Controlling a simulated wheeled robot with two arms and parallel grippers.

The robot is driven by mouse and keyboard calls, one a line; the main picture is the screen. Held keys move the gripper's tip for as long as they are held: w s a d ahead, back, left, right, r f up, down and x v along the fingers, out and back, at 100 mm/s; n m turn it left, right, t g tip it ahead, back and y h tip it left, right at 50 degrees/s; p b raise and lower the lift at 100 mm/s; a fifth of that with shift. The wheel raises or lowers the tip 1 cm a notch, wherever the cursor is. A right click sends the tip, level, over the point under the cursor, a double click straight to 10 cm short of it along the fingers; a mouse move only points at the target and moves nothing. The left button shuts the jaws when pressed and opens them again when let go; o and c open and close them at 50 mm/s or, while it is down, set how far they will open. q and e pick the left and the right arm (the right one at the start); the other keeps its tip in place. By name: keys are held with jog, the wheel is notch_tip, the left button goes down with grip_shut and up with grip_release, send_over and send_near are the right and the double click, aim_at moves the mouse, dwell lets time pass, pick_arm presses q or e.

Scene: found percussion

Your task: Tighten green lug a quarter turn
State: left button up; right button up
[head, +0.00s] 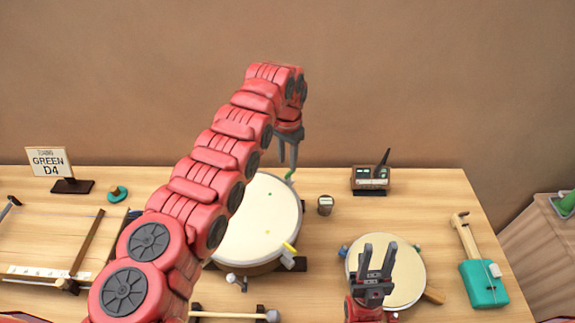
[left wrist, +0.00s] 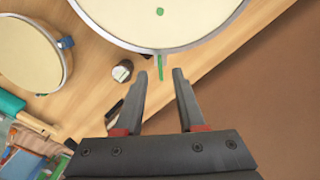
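The large drum (head: 258,215) with a cream head lies on the table, partly hidden by my left arm. Its green lug (head: 290,174) stands at the far rim, and it also shows as a green bar (left wrist: 160,67) in the left wrist view. A green dot (left wrist: 159,12) marks the head near it. My left gripper (head: 288,166) points down at the far rim. In the left wrist view my left gripper (left wrist: 162,72) is open, with the lug in line with the gap between its fingertips; contact cannot be told. My right gripper (head: 378,248) is open and empty in front of the small drum.
A yellow lug (head: 289,247) sits on the near rim. A small cup (head: 325,205), a tuner-like device (head: 371,178), the small drum (head: 406,280) and a teal instrument (head: 484,284) stand to the right. A wall rises behind the table.

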aim_at(288, 173)
pick_arm(q)
notch_tip(288, 173, up, 12)
jog(key=p, duration=0.4)
jog(key=shift+r, duration=0.15)
